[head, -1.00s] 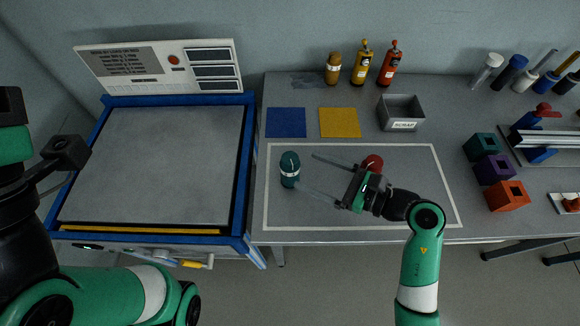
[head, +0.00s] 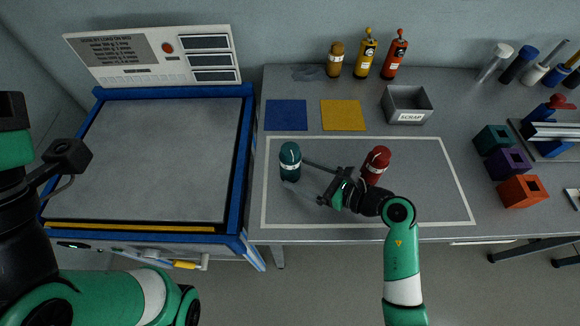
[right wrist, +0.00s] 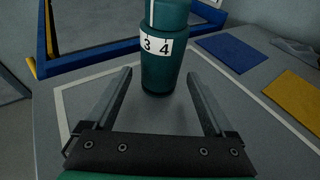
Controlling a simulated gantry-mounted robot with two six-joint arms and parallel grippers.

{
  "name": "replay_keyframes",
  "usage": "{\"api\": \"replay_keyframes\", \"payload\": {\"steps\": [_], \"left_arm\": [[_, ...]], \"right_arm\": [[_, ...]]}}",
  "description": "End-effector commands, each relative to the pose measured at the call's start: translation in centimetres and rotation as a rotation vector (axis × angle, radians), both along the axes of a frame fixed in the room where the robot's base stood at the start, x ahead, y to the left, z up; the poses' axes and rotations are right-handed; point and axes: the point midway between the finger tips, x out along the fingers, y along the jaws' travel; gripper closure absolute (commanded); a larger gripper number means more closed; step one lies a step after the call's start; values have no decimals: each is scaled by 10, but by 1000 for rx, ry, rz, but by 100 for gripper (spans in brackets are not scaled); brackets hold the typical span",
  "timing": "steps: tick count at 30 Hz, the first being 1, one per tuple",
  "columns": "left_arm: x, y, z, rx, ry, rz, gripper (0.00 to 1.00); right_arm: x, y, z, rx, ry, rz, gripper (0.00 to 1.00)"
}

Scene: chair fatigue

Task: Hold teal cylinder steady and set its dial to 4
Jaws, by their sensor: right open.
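The teal cylinder (head: 290,165) stands upright at the left of the white-outlined area on the table. In the right wrist view the cylinder (right wrist: 165,45) has a white band with 3 and 4 facing me; its top is cut off. My right gripper (head: 294,174) is open and low over the table, its fingers pointing at the cylinder. In the wrist view its fingertips (right wrist: 159,73) lie to either side of the cylinder's lower body, with gaps on both sides. Part of my left arm shows at the left edge; its fingers cannot be made out.
A red cylinder (head: 376,165) stands close behind my right gripper. Blue (head: 286,115) and yellow (head: 343,115) mats and a grey scrap bin (head: 408,105) lie beyond the outline. A blue-framed panel rig (head: 160,150) is to the left. Coloured blocks (head: 505,163) sit right.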

Motion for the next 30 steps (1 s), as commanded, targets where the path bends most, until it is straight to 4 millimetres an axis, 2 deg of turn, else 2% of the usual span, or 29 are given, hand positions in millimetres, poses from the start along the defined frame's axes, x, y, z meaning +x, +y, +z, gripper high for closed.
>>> {"api": "replay_keyframes", "payload": {"steps": [6,17,26,30], "left_arm": [[0,0,-12,0,-1,0,50],[0,0,-12,0,-1,0,50],[0,0,-12,0,-1,0,50],[0,0,-12,22,-2,24,25]], "right_arm": [[13,19,-7,0,0,0,12],[15,22,-7,0,0,-1,14],[15,22,-7,0,0,0,67],[15,22,-7,0,0,0,67]]}}
